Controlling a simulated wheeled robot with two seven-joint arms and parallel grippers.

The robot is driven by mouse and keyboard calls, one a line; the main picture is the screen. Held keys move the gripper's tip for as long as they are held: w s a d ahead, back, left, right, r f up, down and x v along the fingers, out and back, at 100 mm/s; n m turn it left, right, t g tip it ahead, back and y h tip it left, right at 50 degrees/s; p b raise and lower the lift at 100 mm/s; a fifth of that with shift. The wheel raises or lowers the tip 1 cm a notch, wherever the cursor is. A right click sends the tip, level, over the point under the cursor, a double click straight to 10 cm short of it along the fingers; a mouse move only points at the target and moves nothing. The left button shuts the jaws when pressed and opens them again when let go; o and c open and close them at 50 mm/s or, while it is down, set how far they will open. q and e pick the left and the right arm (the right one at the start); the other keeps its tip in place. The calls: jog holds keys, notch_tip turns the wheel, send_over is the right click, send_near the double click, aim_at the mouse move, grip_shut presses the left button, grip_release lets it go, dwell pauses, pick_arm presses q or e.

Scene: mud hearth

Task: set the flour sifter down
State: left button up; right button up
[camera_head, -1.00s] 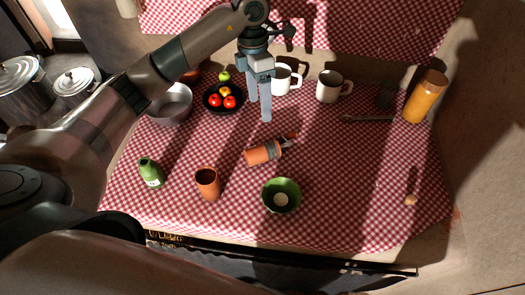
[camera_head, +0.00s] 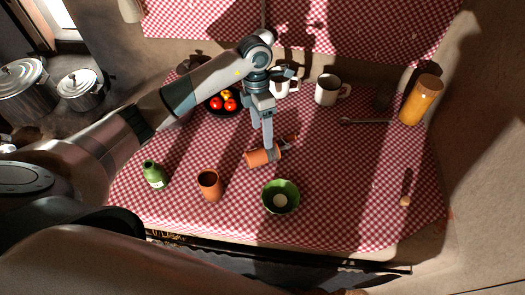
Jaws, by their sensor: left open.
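An orange cylinder with a grey band (camera_head: 256,159), which I take to be the flour sifter, lies on its side in the middle of the red checked cloth (camera_head: 330,170). A narrower part of it points up and to the right. My left gripper (camera_head: 268,146) points down at the cylinder, with its fingertips over the banded part. The jaws are open, though the fingers overlap from this angle. I cannot tell whether the fingertips touch it. My right gripper is not in view.
Two white mugs, one at the right (camera_head: 326,89), a dark fruit bowl and an orange jar (camera_head: 420,100) stand behind.

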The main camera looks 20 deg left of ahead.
aim_at(263, 149)
pick_arm(q)
jog(key=shift+s+d+f+p, duration=0.1)
jog(key=shift+s+f+p, duration=0.1)
jog(key=shift+f, duration=0.4)
jog(key=shift+s+d+f+p, duration=0.1)
jog(key=shift+f+p, duration=0.1)
jog(key=shift+f, duration=0.4)
jog(key=shift+d+f, duration=0.1)
jog(key=shift+f, duration=0.55)
jog(key=shift+s+d+f+p, duration=0.15)
jog(key=shift+f+p, duration=0.3)
jog(key=shift+p, duration=0.35)
jog(key=f, duration=0.1)
jog(key=f+p, duration=0.2)
jog(key=shift+s+d+f, duration=0.25)
jog(key=shift+s+f, duration=0.05)
jog(key=shift+s, duration=0.05)
jog(key=shift+f, duration=0.25)
jog(key=c, duration=1.3)
